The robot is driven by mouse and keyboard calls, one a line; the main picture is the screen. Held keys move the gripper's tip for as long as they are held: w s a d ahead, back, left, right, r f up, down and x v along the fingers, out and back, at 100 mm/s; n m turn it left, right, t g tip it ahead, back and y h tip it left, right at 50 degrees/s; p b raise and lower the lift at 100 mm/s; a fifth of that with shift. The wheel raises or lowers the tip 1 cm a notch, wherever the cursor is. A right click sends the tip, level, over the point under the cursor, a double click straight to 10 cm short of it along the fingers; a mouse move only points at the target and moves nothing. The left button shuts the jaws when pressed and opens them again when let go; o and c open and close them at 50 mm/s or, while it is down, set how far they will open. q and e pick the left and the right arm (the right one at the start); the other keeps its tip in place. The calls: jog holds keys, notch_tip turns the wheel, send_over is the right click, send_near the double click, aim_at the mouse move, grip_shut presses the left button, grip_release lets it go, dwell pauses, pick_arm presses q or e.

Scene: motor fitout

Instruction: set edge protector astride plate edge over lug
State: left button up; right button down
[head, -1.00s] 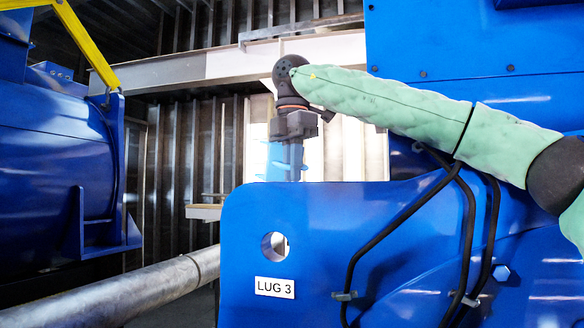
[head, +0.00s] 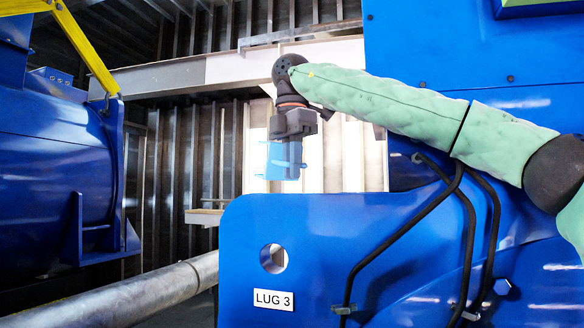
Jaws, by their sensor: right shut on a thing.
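The light blue edge protector (head: 284,163) hangs below my right gripper (head: 290,138), which is shut on its top. The protector looks roughly upright. In the picture its lower end sits a little above the top edge of the blue plate (head: 340,235), with a narrow strip of background between them. How near it is to the plate in depth I cannot tell. The lug is the rounded plate corner with a round hole (head: 273,258) and the label "LUG 3" (head: 272,300). The protector is above the hole, slightly right of it. My left gripper is not in view.
Black hoses (head: 412,240) run down the plate's right part, below my right arm. A big blue cylindrical body (head: 60,170) with a yellow sling (head: 85,45) stands at left. A grey pipe (head: 130,300) runs at lower left. A light beam (head: 220,68) crosses behind.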

jog(key=shift+s+r, duration=0.1)
jog(key=shift+r, duration=0.8)
notch_tip(320, 180, up, 4)
jog(key=shift+f+b, duration=0.1)
jog(key=shift+b, duration=0.25)
jog(key=shift+r, duration=0.85)
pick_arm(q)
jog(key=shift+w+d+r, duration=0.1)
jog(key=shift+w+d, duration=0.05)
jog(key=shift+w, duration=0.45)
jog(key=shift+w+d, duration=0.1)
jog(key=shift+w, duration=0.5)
